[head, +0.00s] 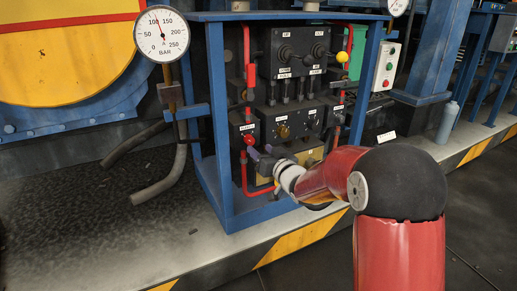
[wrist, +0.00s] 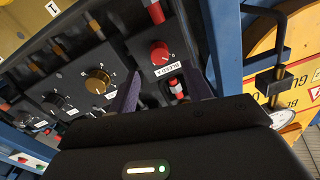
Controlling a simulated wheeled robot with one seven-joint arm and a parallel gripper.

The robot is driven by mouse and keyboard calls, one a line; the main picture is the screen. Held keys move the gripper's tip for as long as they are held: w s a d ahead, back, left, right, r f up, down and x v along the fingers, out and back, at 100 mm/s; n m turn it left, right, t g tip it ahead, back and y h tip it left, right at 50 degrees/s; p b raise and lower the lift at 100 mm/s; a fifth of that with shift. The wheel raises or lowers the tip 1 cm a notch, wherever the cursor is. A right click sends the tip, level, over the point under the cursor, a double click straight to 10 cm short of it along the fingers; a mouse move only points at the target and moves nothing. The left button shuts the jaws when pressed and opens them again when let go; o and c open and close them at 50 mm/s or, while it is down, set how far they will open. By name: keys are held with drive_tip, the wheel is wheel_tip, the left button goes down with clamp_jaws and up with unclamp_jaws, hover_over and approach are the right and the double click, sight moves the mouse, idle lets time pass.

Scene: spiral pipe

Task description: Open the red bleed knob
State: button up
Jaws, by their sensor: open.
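The red knob (head: 249,140) sits on a small dark panel at the left of the blue-framed cabinet in the head view. My gripper (head: 261,156) is just below and right of the knob in the head view. In the wrist view my gripper's (wrist: 162,88) two purple fingers are spread apart, with nothing between them. The knob lies beyond the fingertips, apart from them as far as I can tell.
A brass knob (wrist: 98,80) on the neighbouring panel is close to one finger. A blue frame post (head: 218,130) and a red pipe (head: 247,65) stand by the knob. A pressure gauge (head: 162,34) is at the upper left.

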sight(252, 142)
drive_tip(key=x, duration=0.5)
drive_tip(key=shift+w+a, duration=0.2)
drive_tip(key=shift+w, duration=0.15)
drive_tip(key=c, duration=1)
drive_tip(key=shift+o, duration=0.2)
